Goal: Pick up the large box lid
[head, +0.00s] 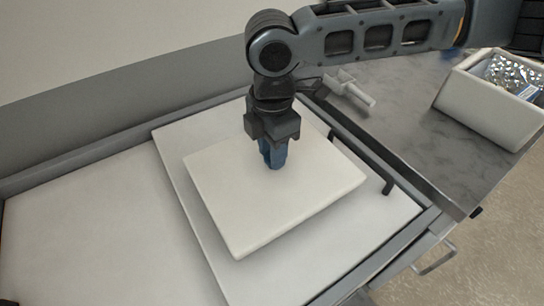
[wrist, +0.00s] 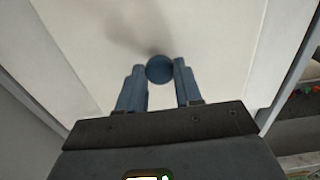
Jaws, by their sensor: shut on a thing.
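The large box lid (head: 235,205) is a flat, off-white square panel with rounded edges and a blue knob near its middle. In the head view it sits over a larger white panel (head: 185,160); I cannot tell whether it touches that panel or is held just above it. My gripper (head: 273,160) points down at the lid's middle, with its blue fingers shut on the knob. In the wrist view the round blue knob (wrist: 160,68) lies between the two fingertips, with the pale lid (wrist: 205,45) around it. The fingers hide most of the knob in the head view.
A grey raised frame (head: 90,155) borders the white work surface. Dark upright bars (head: 388,186) stand close to the lid's right side. A pale bin (head: 480,100) with shiny contents and a light-grey jointed object (head: 352,92) are on the grey counter (head: 400,125). The white surface at left is clear.

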